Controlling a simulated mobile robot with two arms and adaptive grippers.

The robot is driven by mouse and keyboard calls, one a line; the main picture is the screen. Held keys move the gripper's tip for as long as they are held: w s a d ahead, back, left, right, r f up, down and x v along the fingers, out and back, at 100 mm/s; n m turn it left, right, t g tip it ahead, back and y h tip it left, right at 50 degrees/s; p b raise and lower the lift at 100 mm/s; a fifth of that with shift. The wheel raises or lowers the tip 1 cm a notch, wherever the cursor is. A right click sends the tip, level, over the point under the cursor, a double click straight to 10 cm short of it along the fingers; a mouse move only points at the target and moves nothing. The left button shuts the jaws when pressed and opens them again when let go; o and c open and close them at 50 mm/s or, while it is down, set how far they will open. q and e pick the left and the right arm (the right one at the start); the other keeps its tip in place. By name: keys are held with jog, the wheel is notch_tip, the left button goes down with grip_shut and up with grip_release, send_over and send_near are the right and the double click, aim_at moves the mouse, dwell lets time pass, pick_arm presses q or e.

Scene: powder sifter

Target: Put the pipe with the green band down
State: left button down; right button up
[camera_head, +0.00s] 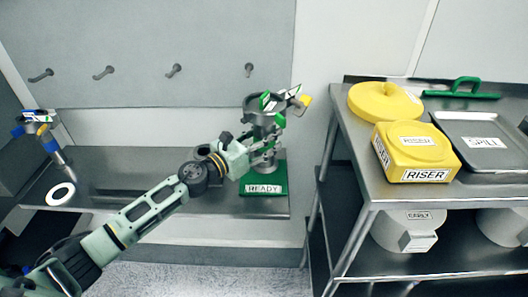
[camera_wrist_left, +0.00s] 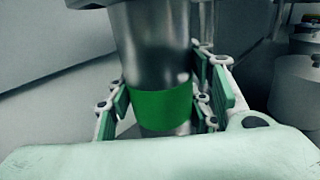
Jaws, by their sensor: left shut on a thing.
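My left gripper (camera_head: 254,156) is shut on a metal pipe with a green band; the pipe (camera_wrist_left: 152,45) and its green band (camera_wrist_left: 160,108) fill the middle of the left wrist view, between the fingers. In the head view the pipe (camera_head: 263,118) stands about upright above the green mat labelled READY (camera_head: 264,189). The gripper partly hides the pipe's lower part. Whether the pipe touches the mat I cannot tell. My right gripper is not in view.
A blue-marked pipe piece (camera_head: 55,150) and a white ring (camera_head: 60,194) are on the left of the bench (camera_head: 120,195). Hooks (camera_head: 173,70) line the wall panel. At right, a steel table (camera_head: 365,183) holds a yellow RISER block (camera_head: 415,152), a yellow lid (camera_head: 385,102) and a SPILL tray (camera_head: 480,158).

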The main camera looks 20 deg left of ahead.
pick_arm(q)
jog(key=shift+w+a+f, duration=0.1)
jog(key=shift+w+a, duration=0.2)
notch_tip(320, 180, down, 4)
jog(key=shift+r+b, duration=0.2)
jog(key=shift+b, duration=0.25)
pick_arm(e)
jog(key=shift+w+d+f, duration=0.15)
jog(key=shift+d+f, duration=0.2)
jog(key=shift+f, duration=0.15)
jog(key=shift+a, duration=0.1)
pick_arm(q)
jog(key=shift+f, duration=0.2)
jog(key=c, duration=1.2)
grip_release()
jog(key=shift+s+f, duration=0.1)
jog(key=shift+f, duration=0.1)
jog(key=o, duration=0.3)
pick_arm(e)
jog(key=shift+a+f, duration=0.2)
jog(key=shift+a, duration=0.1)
